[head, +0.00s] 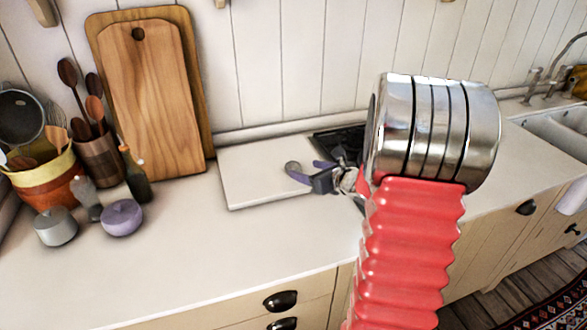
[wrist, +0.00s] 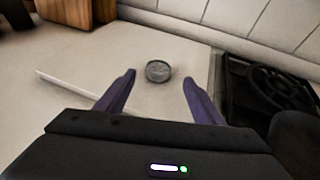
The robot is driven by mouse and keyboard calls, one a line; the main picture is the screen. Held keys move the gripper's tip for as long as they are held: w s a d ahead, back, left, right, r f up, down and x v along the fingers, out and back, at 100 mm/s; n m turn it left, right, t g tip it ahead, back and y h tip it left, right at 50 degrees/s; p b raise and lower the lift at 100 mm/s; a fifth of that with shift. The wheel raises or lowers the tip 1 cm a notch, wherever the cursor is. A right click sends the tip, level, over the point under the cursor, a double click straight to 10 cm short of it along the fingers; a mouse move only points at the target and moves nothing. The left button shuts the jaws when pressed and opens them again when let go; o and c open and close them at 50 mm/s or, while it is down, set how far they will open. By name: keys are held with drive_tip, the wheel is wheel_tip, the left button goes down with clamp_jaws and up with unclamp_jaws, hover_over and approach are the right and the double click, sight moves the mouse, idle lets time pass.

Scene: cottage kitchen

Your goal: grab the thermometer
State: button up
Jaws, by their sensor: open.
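The thermometer appears to be a small round, dark-rimmed grey dial (wrist: 158,71) lying on a pale board in the wrist view. In the head view, a small grey disc (head: 292,167) by my fingertips looks like the same thing. My gripper (wrist: 159,78) is open, with its purple fingers apart on the left and right of the dial in the wrist view. The dial shows in the gap between the fingertips, and no contact is visible. In the head view my gripper (head: 302,170) is over the pale board (head: 245,180), partly hidden behind my arm.
A black stove top (wrist: 235,105) lies just right of the board. Wooden cutting boards (head: 155,100) lean on the wall at the left. A utensil pot (head: 100,158), dark bottle (head: 135,175) and lidded purple pot (head: 122,217) stand left. The front counter (head: 220,250) is clear.

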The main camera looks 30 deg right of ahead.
sight(293, 166)
drive_tip(key=shift+w+f, duration=0.25)
drive_tip(key=shift+w, duration=0.35)
drive_tip(key=shift+x, duration=2.6)
drive_tip(key=shift+a, duration=0.15)
drive_tip(key=c, duration=1.2)
wheel_tip(293, 166, up, 10)
drive_tip(key=shift+f, duration=0.1)
